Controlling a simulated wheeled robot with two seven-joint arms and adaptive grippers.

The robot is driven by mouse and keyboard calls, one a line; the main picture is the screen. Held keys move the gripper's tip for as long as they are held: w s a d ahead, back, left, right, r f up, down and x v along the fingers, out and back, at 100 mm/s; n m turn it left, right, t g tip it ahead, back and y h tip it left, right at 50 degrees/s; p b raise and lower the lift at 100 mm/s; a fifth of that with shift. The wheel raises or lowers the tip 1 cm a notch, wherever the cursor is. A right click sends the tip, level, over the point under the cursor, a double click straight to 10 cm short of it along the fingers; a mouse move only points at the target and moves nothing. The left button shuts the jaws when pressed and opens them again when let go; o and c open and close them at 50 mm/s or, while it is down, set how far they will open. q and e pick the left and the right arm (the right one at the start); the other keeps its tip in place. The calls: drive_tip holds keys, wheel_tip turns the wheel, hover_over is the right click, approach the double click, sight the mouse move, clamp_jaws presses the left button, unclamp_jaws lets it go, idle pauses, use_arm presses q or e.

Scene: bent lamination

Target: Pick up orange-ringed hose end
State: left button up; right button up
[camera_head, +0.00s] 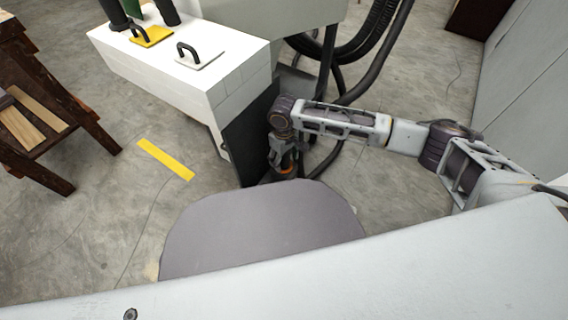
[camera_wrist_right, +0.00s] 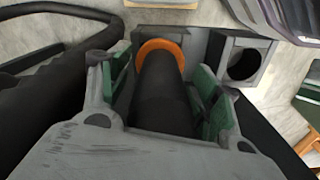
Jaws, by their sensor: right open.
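The orange-ringed hose end shows in the right wrist view as a black hose (camera_wrist_right: 163,95) with an orange ring (camera_wrist_right: 160,48) near its far end. In the head view a bit of the orange ring (camera_head: 287,170) shows low beside the white block unit. My right gripper (camera_wrist_right: 168,90) is open, with a green-padded finger on each side of the hose; I cannot tell whether the pads touch it. In the head view my right gripper (camera_head: 285,155) reaches down at the ring, and its fingertips are partly hidden. My left gripper is not in view.
A white block-sided cabinet (camera_head: 215,85) with handled plates stands just left of the right gripper. Black corrugated hoses (camera_head: 365,40) hang behind it. A grey box with a round hole (camera_wrist_right: 243,62) sits right of the hose end. A wooden bench (camera_head: 50,110) stands far left.

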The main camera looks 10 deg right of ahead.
drive_tip(key=shift+f, duration=0.2)
idle(0.4)
drive_tip(key=c, duration=1)
drive_tip(key=shift+c, duration=0.2)
drive_tip(key=shift+r, duration=0.1)
